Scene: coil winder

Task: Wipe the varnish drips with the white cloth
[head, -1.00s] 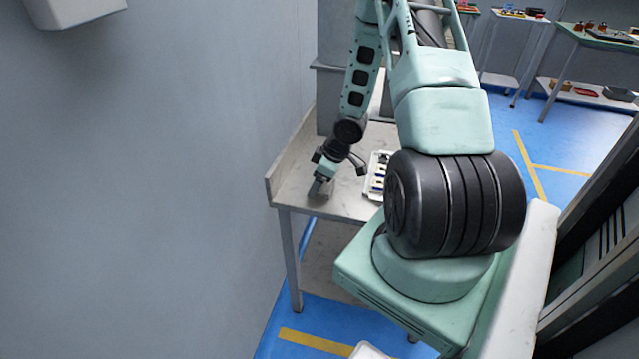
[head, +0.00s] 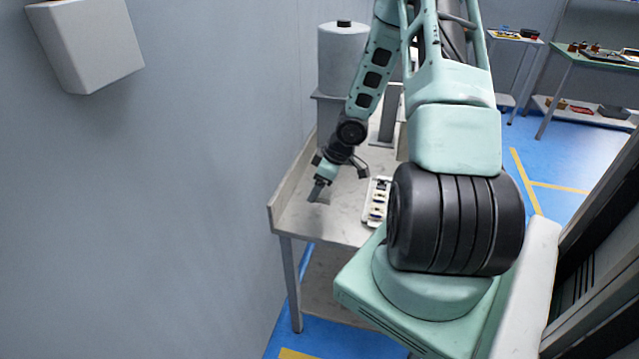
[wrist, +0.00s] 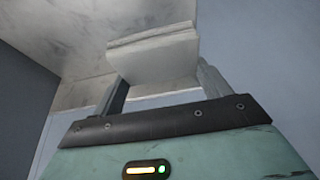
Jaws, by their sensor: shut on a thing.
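My gripper (head: 318,190) is over the grey bench (head: 345,232), near its left end by the raised back edge. In the wrist view my gripper (wrist: 160,85) is shut on the white cloth (wrist: 153,58), a folded pale piece held between the two fingers. The cloth is very small in the head view and hard to make out there. I cannot tell whether it touches the bench top. No varnish drips can be made out on the bench; marbled grey marks show on the surface in the wrist view.
A white tray with small parts (head: 377,203) lies on the bench right of my gripper. A grey cylinder (head: 342,55) stands on a machine at the back. A wall (head: 180,200) closes off the left side. A pale box (head: 88,45) hangs on it.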

